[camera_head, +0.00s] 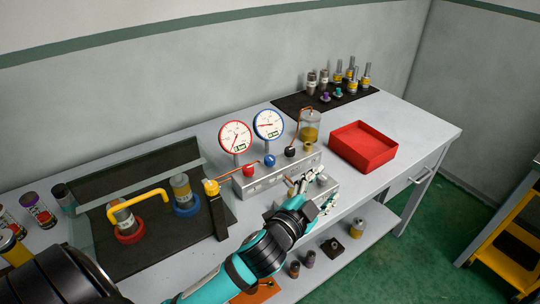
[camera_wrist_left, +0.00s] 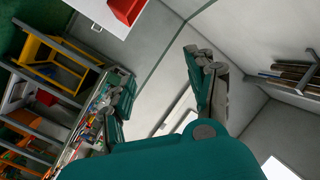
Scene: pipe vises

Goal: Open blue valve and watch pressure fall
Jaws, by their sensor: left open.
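The blue valve knob (camera_head: 270,160) sits on top of a grey manifold block (camera_head: 262,184), between a red knob (camera_head: 248,170) and a black knob (camera_head: 290,151). Behind it stand a blue-rimmed gauge (camera_head: 268,124) and a red-rimmed gauge (camera_head: 236,137); their readings are too small to make out. My left gripper (camera_head: 305,184) is in front and to the right of the blue knob, apart from it, over a smaller grey block (camera_head: 327,196). In the left wrist view its fingers (camera_wrist_left: 162,88) are spread and empty. My right gripper is in neither view.
A red tray (camera_head: 362,158) lies to the right, and a glass jar (camera_head: 311,128) stands behind the block. A black board (camera_head: 150,253) with a yellow bent pipe (camera_head: 138,205) lies left.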

